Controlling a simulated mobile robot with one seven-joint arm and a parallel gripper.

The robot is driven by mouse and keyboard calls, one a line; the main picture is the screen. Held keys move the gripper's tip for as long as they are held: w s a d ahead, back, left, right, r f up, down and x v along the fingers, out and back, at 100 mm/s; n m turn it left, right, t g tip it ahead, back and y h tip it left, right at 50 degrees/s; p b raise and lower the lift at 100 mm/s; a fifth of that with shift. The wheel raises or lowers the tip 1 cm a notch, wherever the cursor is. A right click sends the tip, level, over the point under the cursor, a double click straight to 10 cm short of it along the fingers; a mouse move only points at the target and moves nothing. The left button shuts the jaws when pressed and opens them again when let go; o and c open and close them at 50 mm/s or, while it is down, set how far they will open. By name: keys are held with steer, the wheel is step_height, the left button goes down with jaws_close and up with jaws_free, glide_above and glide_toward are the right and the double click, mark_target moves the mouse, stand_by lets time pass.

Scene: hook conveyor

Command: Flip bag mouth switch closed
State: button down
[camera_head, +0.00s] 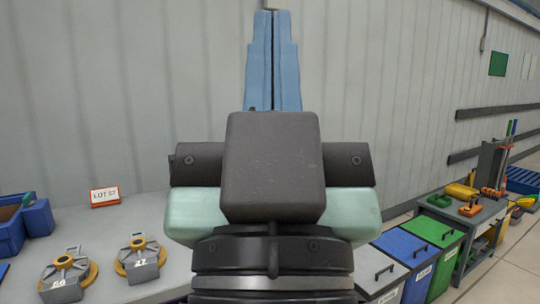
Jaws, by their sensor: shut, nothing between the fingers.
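My gripper (273,20) fills the middle of the view, pointing up with its two blue fingers pressed together. It is shut with nothing between the fingers. Behind the fingers there is only the grey corrugated wall. I see no bag and no bag mouth switch that I can make out; my arm and gripper body hide the middle of the scene.
A grey table (110,230) at left bears a blue bin (38,222), a "LOT 57" sign (104,196) and two yellow-ringed weights (66,275). Lidded bins (432,232) and a cluttered workbench (468,222) stand at right. The floor at lower right is clear.

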step_height(320, 180, up, 17)
steer(key=p, duration=1.4)
